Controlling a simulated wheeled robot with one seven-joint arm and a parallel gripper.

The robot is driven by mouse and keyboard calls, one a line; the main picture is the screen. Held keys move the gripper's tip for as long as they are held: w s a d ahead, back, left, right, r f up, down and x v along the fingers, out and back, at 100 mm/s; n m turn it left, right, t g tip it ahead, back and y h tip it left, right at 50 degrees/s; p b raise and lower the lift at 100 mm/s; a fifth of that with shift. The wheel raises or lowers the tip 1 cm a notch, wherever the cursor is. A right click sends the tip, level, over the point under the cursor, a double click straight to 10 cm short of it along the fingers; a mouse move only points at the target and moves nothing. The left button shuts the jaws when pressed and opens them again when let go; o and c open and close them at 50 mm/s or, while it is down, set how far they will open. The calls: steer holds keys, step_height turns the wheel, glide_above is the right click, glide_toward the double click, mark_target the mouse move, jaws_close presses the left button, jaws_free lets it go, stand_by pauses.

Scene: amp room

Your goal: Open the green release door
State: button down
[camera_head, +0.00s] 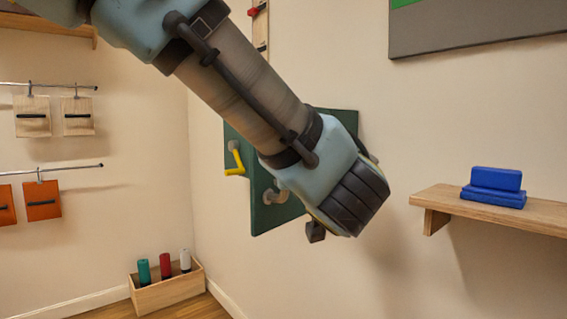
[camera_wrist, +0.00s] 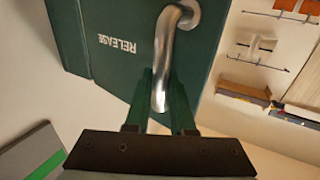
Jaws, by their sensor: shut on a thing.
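The green release door (camera_wrist: 115,75), marked "RELEASE", fills the upper middle of the wrist view. A bent silver handle (camera_wrist: 168,38) sticks out from it. My gripper (camera_wrist: 160,92) has its two dark green fingers on either side of the handle's free end and is shut on it. In the head view the green panel (camera_head: 262,213) is on the wall, partly covered by my arm. The silver handle (camera_head: 276,196) shows at its lower part. My fingers are hidden there. I cannot tell whether the door stands ajar.
A yellow handle (camera_head: 236,163) sits at the panel's left. A wooden shelf (camera_head: 545,207) with blue blocks (camera_head: 494,187) juts from the wall at right. A wooden box (camera_head: 170,294) with bottles stands on the floor at left. Hanging boards line the left wall.

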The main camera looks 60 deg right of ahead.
steer(key=c, duration=1.1)
jaws_free()
steer(key=shift+s+d+r, duration=0.1)
steer(key=shift+d+r, duration=0.05)
steer(key=shift+r, duration=0.05)
steer(key=o, duration=0.3)
steer(key=shift+f, duration=0.1)
steer(key=shift+o, duration=0.2)
steer(key=b+v, duration=0.1)
steer(key=v, duration=0.9)
steer(key=shift+s+a, duration=0.25)
steer(key=shift+a, duration=0.1)
